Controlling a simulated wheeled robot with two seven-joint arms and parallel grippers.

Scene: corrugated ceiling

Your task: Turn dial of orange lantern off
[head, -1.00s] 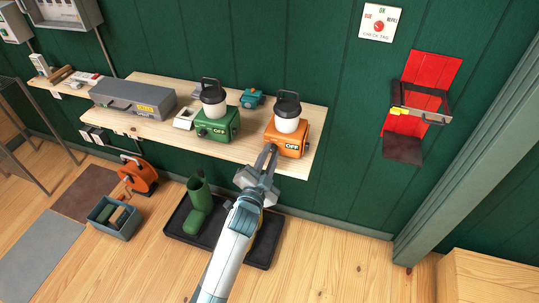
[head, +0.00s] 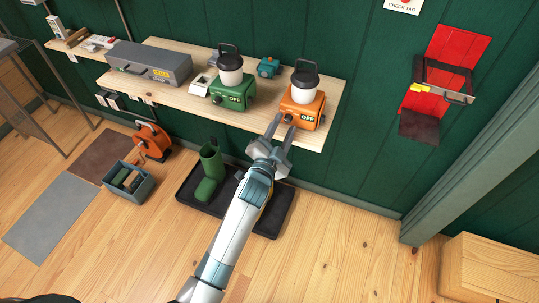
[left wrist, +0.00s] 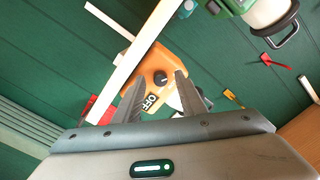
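The orange lantern (head: 312,106) with a white globe and black top stands near the right end of the wooden shelf (head: 170,97). Its front shows an OFF label beside a small dark dial, which is clear in the left wrist view (left wrist: 160,78). My left gripper (head: 284,118) is just in front of the lantern's dial side, below the shelf edge in the picture. In the left wrist view its two fingers (left wrist: 157,92) are apart, with the dial seen between and beyond them. Nothing is held. Contact with the dial cannot be told. My right gripper is not in view.
A green lantern (head: 233,90), also marked OFF, stands left of the orange one. A blue item (head: 268,67) and a grey case (head: 150,65) share the shelf. A red wall holder (head: 445,80) is at right. A black tray (head: 265,220) with green boots lies below.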

